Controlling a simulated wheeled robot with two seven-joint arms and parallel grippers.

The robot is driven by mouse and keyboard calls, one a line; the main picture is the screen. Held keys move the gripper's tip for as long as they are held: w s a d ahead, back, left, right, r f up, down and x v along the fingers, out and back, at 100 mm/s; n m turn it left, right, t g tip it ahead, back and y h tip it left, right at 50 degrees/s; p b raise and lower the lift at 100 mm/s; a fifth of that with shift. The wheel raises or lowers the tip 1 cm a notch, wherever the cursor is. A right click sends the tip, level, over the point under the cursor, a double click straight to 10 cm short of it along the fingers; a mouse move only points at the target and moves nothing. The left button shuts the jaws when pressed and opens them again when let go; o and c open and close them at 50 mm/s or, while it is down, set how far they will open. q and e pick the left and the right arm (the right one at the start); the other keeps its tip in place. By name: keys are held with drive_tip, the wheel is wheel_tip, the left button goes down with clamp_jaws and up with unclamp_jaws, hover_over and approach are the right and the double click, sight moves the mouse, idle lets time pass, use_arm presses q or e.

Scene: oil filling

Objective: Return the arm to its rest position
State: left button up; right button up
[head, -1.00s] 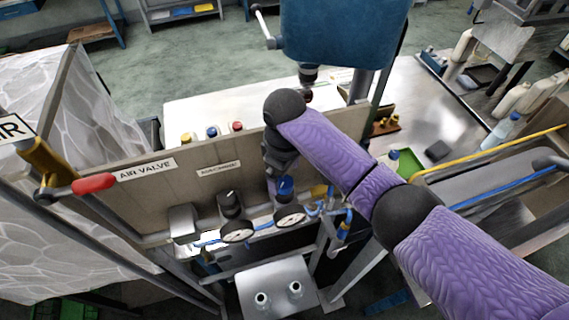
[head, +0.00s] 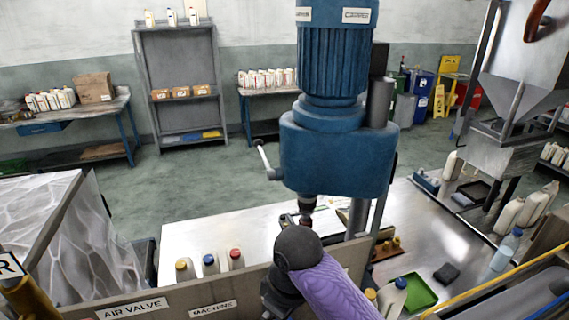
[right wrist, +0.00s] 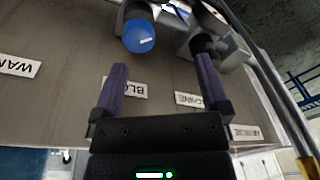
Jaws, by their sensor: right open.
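My right arm (head: 335,287) has a purple sleeve and a black joint. In the head view it reaches up from the bottom edge to the control panel's top edge, and its gripper is hidden. In the right wrist view the right gripper (right wrist: 160,68) is open. Nothing is between its two purple fingers. They are near the panel's grey face (right wrist: 55,100), in front of a partly covered label. A blue knob (right wrist: 138,38) sits beyond the left fingertip, apart from it. My left gripper is not in view.
A blue drill-like machine (head: 335,150) stands behind the arm. Capped bottles (head: 210,264) stand on the metal table (head: 190,230) behind the panel (head: 245,285). A green tray (head: 418,292) and a clear bottle (head: 507,248) are at right. Shelves stand along the far wall.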

drive_tip(key=s+d+f+m+t+h, duration=0.1)
drive_tip(key=s+d+f+m+t, duration=0.2)
drive_tip(key=s+d, duration=0.55)
drive_tip(key=s+d+f+m+h, duration=0.1)
drive_tip(key=s+d+f+m, duration=0.2)
drive_tip(key=s+d+m, duration=0.5)
drive_tip(key=s+f+n+g+b, duration=0.1)
drive_tip(key=s+f+n+b, duration=0.2)
drive_tip(key=f+b, duration=2.75)
drive_tip(key=s+f+b, duration=0.2)
drive_tip(key=s+f, duration=0.2)
drive_tip(key=f, duration=0.8)
drive_tip(key=s+d+f+g+b, duration=0.1)
drive_tip(key=s+f+b, duration=0.2)
drive_tip(key=f, duration=0.9)
drive_tip(key=s+d+f+b, duration=0.1)
drive_tip(key=s+f+b, duration=0.1)
drive_tip(key=s+f, duration=0.5)
wheel_tip(320, 180, down, 6)
drive_tip(key=shift+r+g, duration=0.15)
drive_tip(key=shift+g, duration=0.15)
